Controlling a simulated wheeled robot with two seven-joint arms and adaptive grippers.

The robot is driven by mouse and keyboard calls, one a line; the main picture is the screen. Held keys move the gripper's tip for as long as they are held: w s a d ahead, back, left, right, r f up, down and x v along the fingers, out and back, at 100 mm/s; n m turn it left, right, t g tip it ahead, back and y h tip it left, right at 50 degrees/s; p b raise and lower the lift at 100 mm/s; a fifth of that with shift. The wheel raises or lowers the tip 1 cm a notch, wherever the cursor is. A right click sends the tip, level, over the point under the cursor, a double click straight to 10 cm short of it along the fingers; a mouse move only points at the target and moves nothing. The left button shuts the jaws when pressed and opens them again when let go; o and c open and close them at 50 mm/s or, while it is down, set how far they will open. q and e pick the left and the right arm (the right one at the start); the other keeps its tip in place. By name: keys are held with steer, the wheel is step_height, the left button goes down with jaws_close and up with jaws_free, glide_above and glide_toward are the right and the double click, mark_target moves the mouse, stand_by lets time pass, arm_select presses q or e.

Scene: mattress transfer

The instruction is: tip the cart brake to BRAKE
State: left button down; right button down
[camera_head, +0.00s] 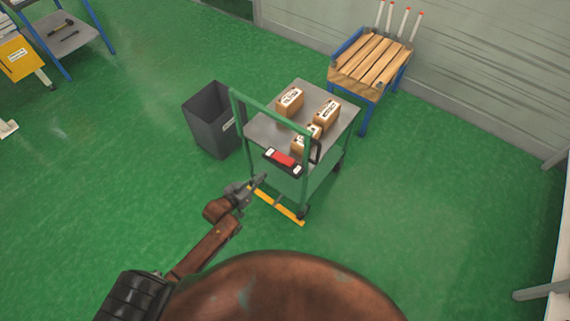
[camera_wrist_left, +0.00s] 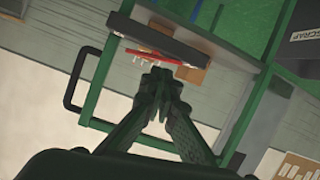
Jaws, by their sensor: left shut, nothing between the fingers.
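The cart (camera_head: 262,130) has a green frame and handle and a grey top. A black brake unit with a red part (camera_head: 284,159) and pale ends is mounted on its near side, below the handle. The red part also shows edge-on in the left wrist view (camera_wrist_left: 158,55), just beyond the fingertips. Which way it is tipped I cannot tell. My left gripper (camera_head: 260,181) is shut and empty, in front of the cart, below and left of the brake unit. Its closed fingertips show in the left wrist view (camera_wrist_left: 158,76). They look apart from the red part. My right gripper is not in view.
Several cardboard boxes (camera_head: 327,115) sit on the cart. A dark grey bin (camera_head: 212,125) stands left of it. A slatted wooden rack (camera_head: 368,62) stands behind right. A yellow strip (camera_head: 276,206) lies low at the cart's near side. Green floor is open around.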

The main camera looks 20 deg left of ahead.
arm_select(q)
step_height(320, 180, up, 6)
steer(key=w+d+h, duration=0.1)
steer(key=d, duration=0.1)
steer(key=shift+d+t, duration=0.35)
steer(key=shift+t, duration=0.05)
steer(key=shift+w+f, duration=0.1)
steer(key=shift+w, duration=0.1)
steer(key=b, duration=0.2)
glide_above(283, 159)
steer(key=s+d, duration=0.1)
steer(key=s, duration=0.1)
step_height(283, 159, down, 2)
steer(key=shift+s+f, duration=0.15)
steer(key=shift+f, duration=0.1)
steer(key=f, duration=0.2)
steer(key=shift+s+d+f, duration=0.15)
steer(key=shift+s+f, duration=0.05)
steer(key=shift+f, duration=0.15)
steer(key=shift+d+f+b, duration=0.1)
steer(key=shift+f+b, duration=0.2)
steer(key=shift+f, duration=0.3)
